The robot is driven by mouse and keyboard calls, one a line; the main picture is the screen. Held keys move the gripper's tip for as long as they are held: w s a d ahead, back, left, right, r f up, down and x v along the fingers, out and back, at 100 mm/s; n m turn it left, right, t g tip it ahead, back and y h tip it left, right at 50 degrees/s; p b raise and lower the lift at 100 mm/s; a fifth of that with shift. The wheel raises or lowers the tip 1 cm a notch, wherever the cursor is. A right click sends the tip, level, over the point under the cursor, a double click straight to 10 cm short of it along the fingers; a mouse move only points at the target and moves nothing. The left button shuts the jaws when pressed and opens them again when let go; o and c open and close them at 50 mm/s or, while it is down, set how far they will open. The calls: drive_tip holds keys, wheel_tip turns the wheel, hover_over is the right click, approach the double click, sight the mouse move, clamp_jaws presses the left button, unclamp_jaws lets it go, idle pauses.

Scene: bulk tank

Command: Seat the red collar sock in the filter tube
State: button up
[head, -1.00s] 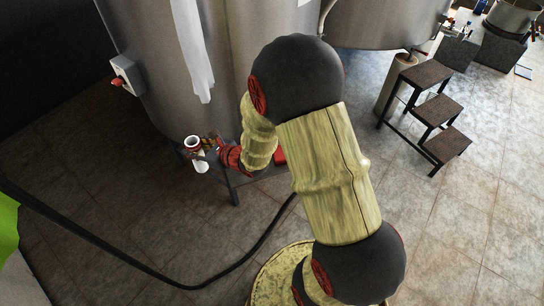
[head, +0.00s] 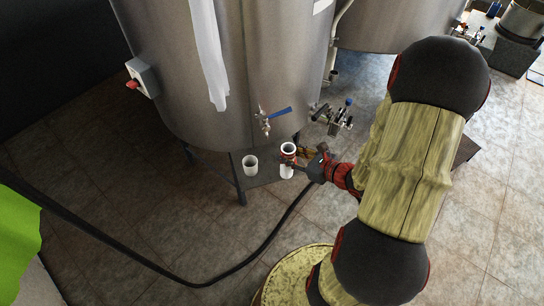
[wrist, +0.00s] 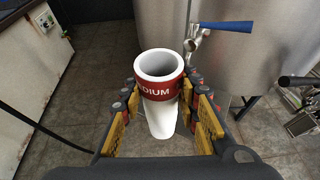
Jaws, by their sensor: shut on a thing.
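The sock (head: 287,171) is a white tapered sleeve with an open mouth and a red collar (wrist: 158,90). Part of a white word, "DIUM", shows on the collar in the wrist view. My gripper (head: 292,160) is shut on the sock at its collar, and the sock hangs mouth up, about upright. It also shows in the wrist view (wrist: 162,97), with a finger on each side of the collar. A white open-topped cup, which looks like the filter tube (head: 250,166), stands left of the held sock in the head view. I cannot pick out this cup in the wrist view.
A large steel tank (head: 215,75) stands behind, with a blue-handled valve (head: 272,117) above the sock and another valve assembly (head: 337,115) to the right. A dark hose (head: 205,283) crosses the tiled floor. A switch box (head: 142,77) is on the tank's left.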

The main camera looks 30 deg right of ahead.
drive_tip(key=w+d+f+b, duration=0.3)
drive_tip(key=w+f+b, duration=0.3)
drive_tip(key=w+f, duration=0.6)
drive_tip(key=shift+w+d+f, duration=0.2)
drive_tip(key=shift+d+f, duration=0.05)
drive_tip(key=shift+d, duration=0.1)
drive_tip(key=shift+f+b, duration=0.2)
drive_tip(key=shift+b, duration=0.1)
drive_tip(key=o, duration=1.2)
drive_tip(key=shift+c, duration=0.2)
drive_tip(key=shift+r, duration=0.1)
